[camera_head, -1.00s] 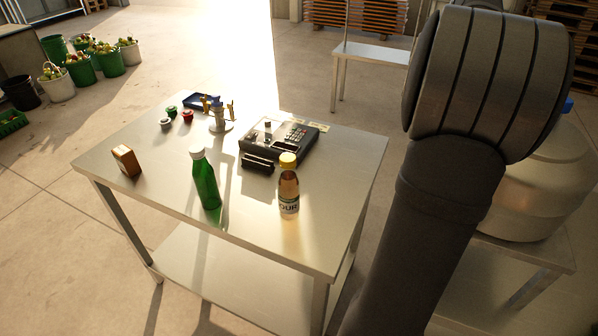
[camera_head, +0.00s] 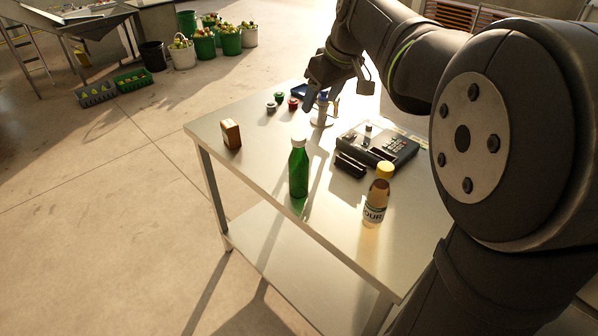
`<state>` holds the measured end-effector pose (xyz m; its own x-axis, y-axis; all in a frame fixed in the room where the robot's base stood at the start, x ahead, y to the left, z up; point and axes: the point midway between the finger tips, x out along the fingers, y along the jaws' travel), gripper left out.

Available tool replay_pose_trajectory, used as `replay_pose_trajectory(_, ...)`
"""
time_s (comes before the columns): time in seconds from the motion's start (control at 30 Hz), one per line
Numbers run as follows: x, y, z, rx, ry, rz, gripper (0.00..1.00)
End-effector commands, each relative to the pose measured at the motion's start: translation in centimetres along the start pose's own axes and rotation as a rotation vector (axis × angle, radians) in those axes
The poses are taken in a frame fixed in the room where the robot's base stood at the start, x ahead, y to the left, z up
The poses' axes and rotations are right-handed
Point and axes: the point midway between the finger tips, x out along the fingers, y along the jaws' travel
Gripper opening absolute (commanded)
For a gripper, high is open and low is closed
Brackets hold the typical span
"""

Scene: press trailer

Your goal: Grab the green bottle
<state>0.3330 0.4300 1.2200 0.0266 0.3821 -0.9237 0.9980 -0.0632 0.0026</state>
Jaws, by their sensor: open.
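The green bottle (camera_head: 298,172) has a white cap and stands upright near the front edge of the metal table (camera_head: 262,178). My gripper (camera_head: 318,106) is in the upper middle of the view, above the far part of the table. It is open, with no object seen between its fingers. It is beyond and above the bottle, clear of it. The gripper partly hides the small white stand (camera_head: 322,119) behind it.
A yellow-capped bottle (camera_head: 376,198) stands right of the green bottle. A black machine (camera_head: 378,148) lies behind it. A brown box (camera_head: 231,134) stands at the left. Small jars (camera_head: 292,103) and a blue tray (camera_head: 303,90) are at the back. The table is bare between box and green bottle.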

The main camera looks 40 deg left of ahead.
Motion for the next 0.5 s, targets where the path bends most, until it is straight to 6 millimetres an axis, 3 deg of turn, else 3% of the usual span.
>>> replay_pose_trajectory(0.17, 1.3, -1.1, -0.4, -0.017, -0.002, -0.011, 0.60)
replay_pose_trajectory(0.5, 8.5, -1.1, -0.3, -0.016, -0.004, -0.012, 0.60)
